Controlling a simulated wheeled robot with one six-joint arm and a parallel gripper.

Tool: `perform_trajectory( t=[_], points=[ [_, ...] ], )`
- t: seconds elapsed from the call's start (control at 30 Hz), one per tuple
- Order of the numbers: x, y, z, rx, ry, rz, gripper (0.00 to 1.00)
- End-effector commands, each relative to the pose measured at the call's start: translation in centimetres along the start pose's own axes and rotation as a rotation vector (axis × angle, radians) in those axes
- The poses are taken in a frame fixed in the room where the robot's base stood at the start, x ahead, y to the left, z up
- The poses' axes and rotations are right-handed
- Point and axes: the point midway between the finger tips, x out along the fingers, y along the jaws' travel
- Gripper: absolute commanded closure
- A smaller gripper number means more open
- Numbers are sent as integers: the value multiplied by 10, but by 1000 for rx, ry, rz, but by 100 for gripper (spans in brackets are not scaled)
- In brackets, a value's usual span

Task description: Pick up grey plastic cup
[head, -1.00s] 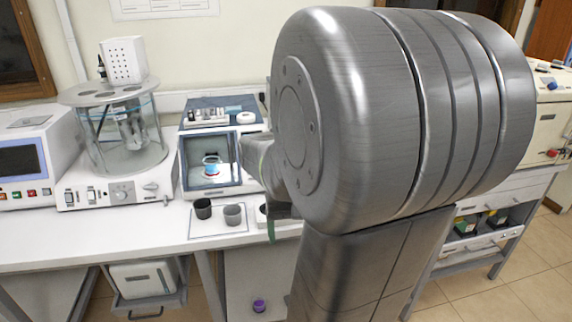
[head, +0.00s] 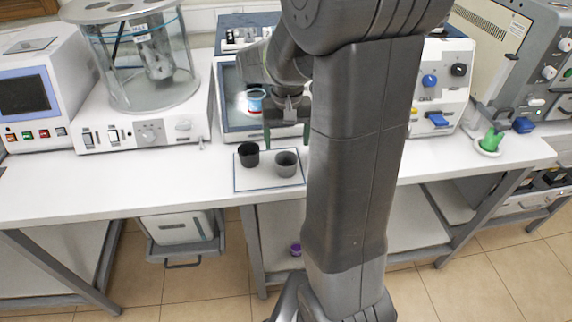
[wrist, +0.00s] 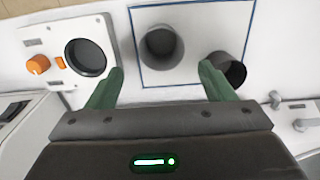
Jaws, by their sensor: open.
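The grey plastic cup (head: 286,163) stands upright on a white, blue-edged mat (head: 262,184) on the bench. A black cup (head: 249,154) stands just left of it. In the wrist view the grey cup (wrist: 161,46) is near the top middle and the black cup (wrist: 228,68) is to its right. My gripper (head: 287,140) is open, with green fingers pointing down above and behind the grey cup. In the wrist view its fingertips (wrist: 162,70) show apart, with nothing between them; the grey cup lies beyond them.
A device with an open chamber (head: 228,95) holding a blue and red cup (head: 256,99) stands behind the mat. A glass-walled apparatus (head: 145,75) is to the left. An orange knob (wrist: 37,64) is on a unit at left in the wrist view. The bench front is clear.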

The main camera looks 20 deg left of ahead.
Motion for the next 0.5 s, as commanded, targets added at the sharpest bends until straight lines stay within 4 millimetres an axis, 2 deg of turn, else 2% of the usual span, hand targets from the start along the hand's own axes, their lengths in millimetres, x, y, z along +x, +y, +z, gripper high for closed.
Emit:
perform_trajectory(
  t=[0.1, 0.27, 0.5],
  points=[
    [14, 0, 0, 0, -1, 0, 24],
    [23, 0, 2, 0, -1, 0, 24],
    [58, -3, 7, -1, -3, 1, 24]
  ],
)
